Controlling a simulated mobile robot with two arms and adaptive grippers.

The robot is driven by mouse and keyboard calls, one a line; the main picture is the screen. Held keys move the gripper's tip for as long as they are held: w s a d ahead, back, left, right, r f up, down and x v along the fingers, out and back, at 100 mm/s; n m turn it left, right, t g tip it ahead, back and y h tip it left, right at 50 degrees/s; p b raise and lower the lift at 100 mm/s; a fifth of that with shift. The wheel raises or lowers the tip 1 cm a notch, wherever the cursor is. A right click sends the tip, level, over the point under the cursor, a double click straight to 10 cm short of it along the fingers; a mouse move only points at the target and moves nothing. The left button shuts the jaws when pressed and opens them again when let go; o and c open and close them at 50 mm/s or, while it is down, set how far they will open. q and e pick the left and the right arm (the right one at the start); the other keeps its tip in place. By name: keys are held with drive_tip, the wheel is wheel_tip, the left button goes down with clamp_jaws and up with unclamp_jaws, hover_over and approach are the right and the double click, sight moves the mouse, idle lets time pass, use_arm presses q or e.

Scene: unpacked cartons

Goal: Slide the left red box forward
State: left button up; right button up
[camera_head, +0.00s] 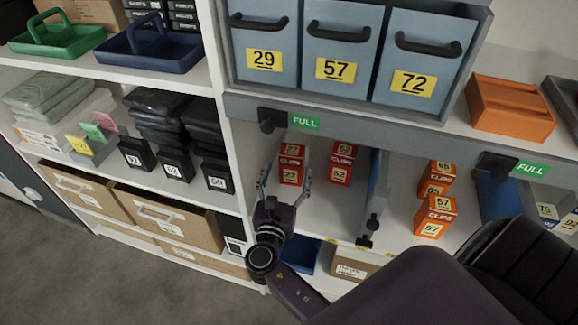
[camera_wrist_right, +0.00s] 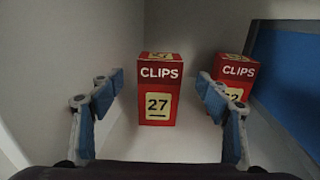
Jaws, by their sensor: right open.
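The left red box (camera_head: 291,166) is a CLIPS carton marked 27, upright on the white shelf. It also shows face-on in the right wrist view (camera_wrist_right: 158,92). A second red CLIPS box (camera_head: 341,166) stands to its right, partly behind a finger in the right wrist view (camera_wrist_right: 236,72). My right gripper (camera_head: 286,176) is open in front of the left red box. In the right wrist view the gripper's fingers (camera_wrist_right: 159,82) flank the box with a gap on each side. I cannot tell how far the tips reach along it. My left gripper is not in view.
A white upright panel (camera_head: 240,140) is close to the left of the gripper. A blue divider (camera_head: 376,190) stands right of the second red box, with orange boxes (camera_head: 436,216) beyond it. Blue numbered bins (camera_head: 336,50) sit on the shelf above. Shelf behind the red boxes looks clear.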

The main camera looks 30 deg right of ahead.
sight(291, 161)
drive_tip(key=shift+s+a+r, duration=0.1)
drive_tip(key=shift+s+a, duration=0.05)
drive_tip(key=shift+a, duration=0.1)
drive_tip(key=x, duration=0.8)
drive_tip(key=shift+p, duration=0.35)
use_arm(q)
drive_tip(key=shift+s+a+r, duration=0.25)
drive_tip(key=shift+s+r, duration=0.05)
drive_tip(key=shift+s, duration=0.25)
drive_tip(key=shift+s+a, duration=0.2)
use_arm(e)
drive_tip(key=c, duration=1.4)
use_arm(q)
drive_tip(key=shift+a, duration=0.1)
use_arm(e)
drive_tip(key=shift+s, duration=0.1)
drive_tip(key=shift+c, duration=0.2)
